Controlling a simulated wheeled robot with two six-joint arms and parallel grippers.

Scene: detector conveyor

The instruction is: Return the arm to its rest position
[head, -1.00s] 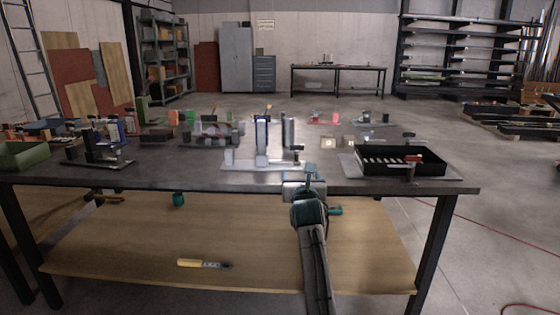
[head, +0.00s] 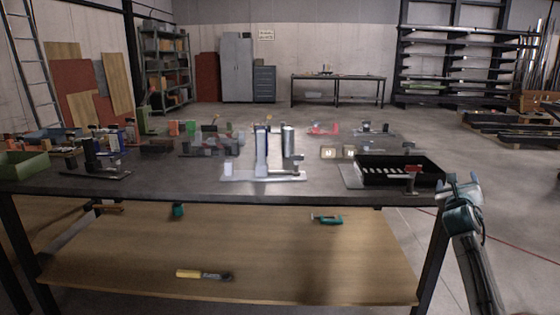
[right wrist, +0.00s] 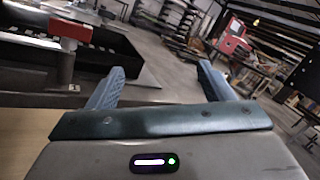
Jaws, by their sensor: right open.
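My right arm comes up from the lower right in the head view, and its gripper (head: 460,186) is beside the table's right edge, to the right of the black tray. In the right wrist view the two blue-grey fingers (right wrist: 160,85) stand apart with nothing between them. The gripper is open and empty. The black tray (head: 372,182) with white slots sits at the table's right end, and its rim also shows in the right wrist view (right wrist: 118,40). A red-topped post (head: 411,175) stands at its front. My left gripper is not in view.
The dark table (head: 150,188) holds a fixture on a light plate (head: 235,175), a dark stand (head: 92,160) and a green bin (head: 22,165). A wooden lower shelf (head: 250,260) carries a yellow-handled tool (head: 190,274). Open floor lies right of the table.

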